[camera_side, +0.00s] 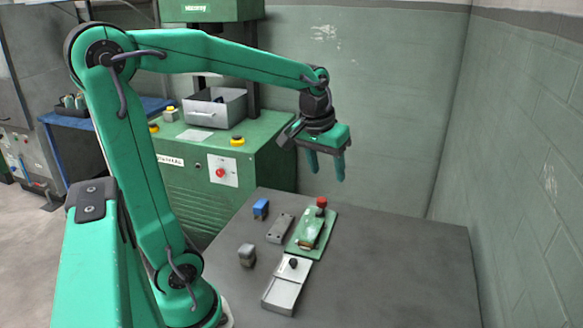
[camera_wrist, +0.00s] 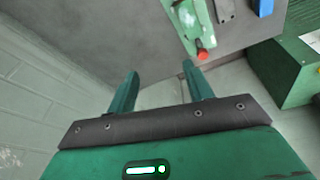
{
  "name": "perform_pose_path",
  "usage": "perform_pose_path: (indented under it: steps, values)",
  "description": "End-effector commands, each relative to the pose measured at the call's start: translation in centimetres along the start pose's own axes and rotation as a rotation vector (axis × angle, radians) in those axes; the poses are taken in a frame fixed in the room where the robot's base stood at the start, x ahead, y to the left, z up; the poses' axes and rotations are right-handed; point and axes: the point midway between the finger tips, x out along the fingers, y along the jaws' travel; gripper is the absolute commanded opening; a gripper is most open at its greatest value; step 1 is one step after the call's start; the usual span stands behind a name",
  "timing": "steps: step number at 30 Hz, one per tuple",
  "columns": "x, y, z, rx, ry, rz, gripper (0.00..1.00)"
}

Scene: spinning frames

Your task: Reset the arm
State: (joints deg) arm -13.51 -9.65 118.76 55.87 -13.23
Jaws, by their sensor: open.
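My gripper (camera_side: 327,165) is open and empty, with its two green fingers pointing down. My arm is raised and stretched out to the right in the side view.
On the table are a green plate (camera_side: 302,243) with a red knob (camera_side: 321,202), a grey block (camera_side: 279,228), a blue piece (camera_side: 261,208), a small grey piece (camera_side: 247,254) and a light metal plate (camera_side: 283,294). A green machine (camera_side: 255,165) stands behind. A wall (camera_side: 535,150) bounds the right.

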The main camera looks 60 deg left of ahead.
Motion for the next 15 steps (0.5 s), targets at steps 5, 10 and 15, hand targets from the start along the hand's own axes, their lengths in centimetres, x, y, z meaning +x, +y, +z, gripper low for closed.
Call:
perform_pose_path:
  steps: [5,10,15]
  values:
    - [-1.7,1.1,3.4,0.106,0.051,0.027,0.51]
    - [-2.8,1.7,6.5,0.203,0.097,0.051,0.51]
    - [-3.3,2.0,9.6,0.301,0.144,0.076,0.51]
